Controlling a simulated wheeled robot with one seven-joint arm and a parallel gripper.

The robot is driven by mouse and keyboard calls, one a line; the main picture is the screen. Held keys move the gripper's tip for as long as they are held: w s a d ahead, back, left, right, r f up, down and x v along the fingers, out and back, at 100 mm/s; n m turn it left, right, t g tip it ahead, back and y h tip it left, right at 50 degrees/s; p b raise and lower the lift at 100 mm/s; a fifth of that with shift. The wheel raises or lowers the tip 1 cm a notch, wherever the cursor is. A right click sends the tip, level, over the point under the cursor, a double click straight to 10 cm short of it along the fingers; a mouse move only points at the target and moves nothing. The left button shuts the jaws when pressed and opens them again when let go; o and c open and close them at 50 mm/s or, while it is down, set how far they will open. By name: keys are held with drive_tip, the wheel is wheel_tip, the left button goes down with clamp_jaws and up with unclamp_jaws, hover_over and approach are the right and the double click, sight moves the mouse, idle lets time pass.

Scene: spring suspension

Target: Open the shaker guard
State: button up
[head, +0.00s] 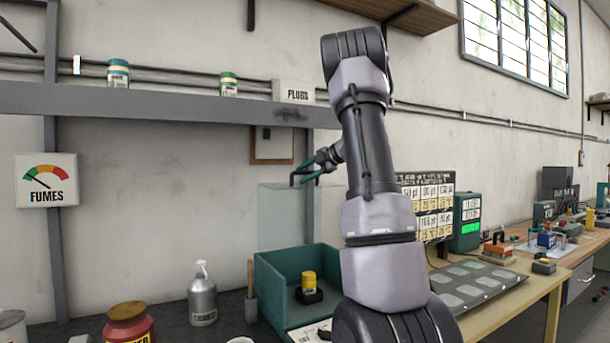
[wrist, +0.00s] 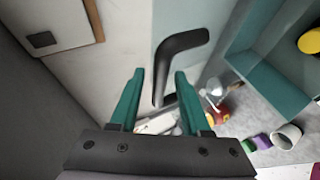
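The shaker is a teal open-topped box (head: 285,322) holding a yellow-topped piece (head: 308,280) on a black base. The clear guard pane (head: 280,220) stands upright above the box's back. Its black bent handle (head: 293,180) is at the pane's top edge, and also shows in the wrist view (wrist: 180,45). My gripper (head: 309,172) is at the handle, high above the box. In the wrist view its teal fingers (wrist: 158,76) are apart, with the handle running between them in the picture. I cannot tell whether either finger touches it.
A shelf (head: 150,105) runs along the wall above. A spray bottle (head: 202,298) and a red jar (head: 128,325) stand left of the box. A workbench with a panel (head: 470,285) lies to the right. The wall is close behind the guard.

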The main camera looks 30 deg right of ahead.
drive_tip(key=shift+s, duration=0.1)
drive_tip(key=v, duration=1)
drive_tip(key=shift+s+d+r, duration=0.15)
drive_tip(key=shift+s+r, duration=0.05)
drive_tip(key=shift+s, duration=0.05)
drive_tip(key=s+a+f+n+g, duration=0.1)
drive_tip(key=s+a+n+g, duration=0.1)
drive_tip(key=s+a+n, duration=0.7)
drive_tip(key=s+a+f+n+g, duration=0.2)
drive_tip(key=s+a+n, duration=0.4)
drive_tip(key=a+n, duration=0.7)
drive_tip(key=s+a+f+n+h, duration=0.2)
drive_tip(key=s+n, duration=0.5)
drive_tip(key=n, duration=0.5)
drive_tip(key=s+a+f+n+h, duration=0.1)
drive_tip(key=s+a+f+n, duration=0.2)
drive_tip(key=s+n, duration=0.4)
drive_tip(key=f+n, duration=0.1)
drive_tip(key=n, duration=0.5)
drive_tip(key=shift+f+h, duration=0.35)
drive_tip(key=shift+h, duration=0.05)
